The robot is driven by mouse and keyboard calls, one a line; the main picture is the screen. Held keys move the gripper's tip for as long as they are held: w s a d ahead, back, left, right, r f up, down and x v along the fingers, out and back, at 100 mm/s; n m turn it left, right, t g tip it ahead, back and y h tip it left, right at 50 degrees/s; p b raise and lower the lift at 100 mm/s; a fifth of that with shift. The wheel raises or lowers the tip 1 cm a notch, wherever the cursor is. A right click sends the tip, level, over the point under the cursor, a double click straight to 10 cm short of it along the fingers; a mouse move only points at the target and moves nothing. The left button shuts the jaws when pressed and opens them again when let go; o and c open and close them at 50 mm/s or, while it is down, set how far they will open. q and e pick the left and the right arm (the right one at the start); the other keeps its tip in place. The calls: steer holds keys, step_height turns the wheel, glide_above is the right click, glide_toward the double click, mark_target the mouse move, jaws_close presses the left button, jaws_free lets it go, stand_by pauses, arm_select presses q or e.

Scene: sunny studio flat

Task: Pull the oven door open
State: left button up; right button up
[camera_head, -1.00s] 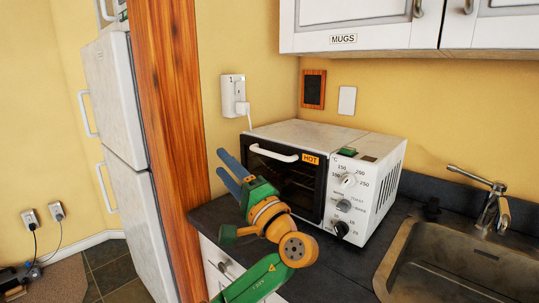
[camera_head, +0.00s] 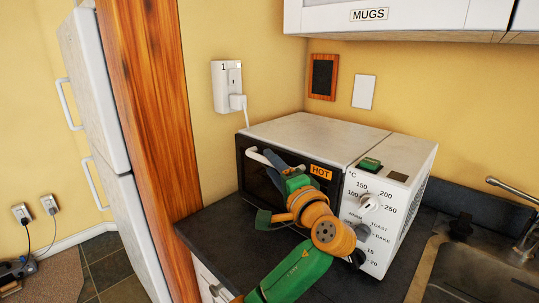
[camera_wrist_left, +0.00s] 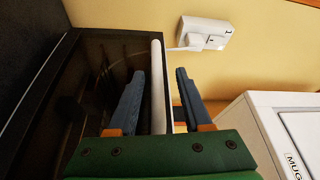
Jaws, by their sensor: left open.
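The white countertop oven (camera_head: 315,135) stands on the dark counter. Its dark glass door (camera_head: 249,180) looks shut, with a "HOT" label at its upper right. The white bar handle (camera_head: 256,156) runs along the door's top and is partly hidden by my left gripper (camera_head: 273,157). In the left wrist view the handle (camera_wrist_left: 158,85) lies between the two blue fingers of my left gripper (camera_wrist_left: 160,98). The fingers are apart, with a gap on the right side of the handle. The door glass (camera_wrist_left: 85,85) fills the left of that view. My right gripper is not in view.
Control knobs (camera_head: 369,202) sit on the oven's right front, close to my left arm. A wooden post (camera_head: 160,110) and white fridge (camera_head: 95,100) stand at left. A sink (camera_head: 465,265) is at right. A "MUGS" cupboard (camera_head: 400,15) hangs above.

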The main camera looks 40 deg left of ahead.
mark_target(268, 163)
arm_select(q)
steer(key=x, duration=0.2)
steer(key=shift+w+a+f, duration=0.1)
steer(key=shift+w+a, duration=0.05)
steer(key=shift+a, duration=0.15)
steer(key=shift+w+a+f, duration=0.15)
steer(key=shift+w+f, duration=0.05)
steer(key=shift+w, duration=0.05)
steer(key=shift+c, duration=0.2)
steer(key=shift+s+r, duration=0.15)
jaws_close()
stand_by(0.6)
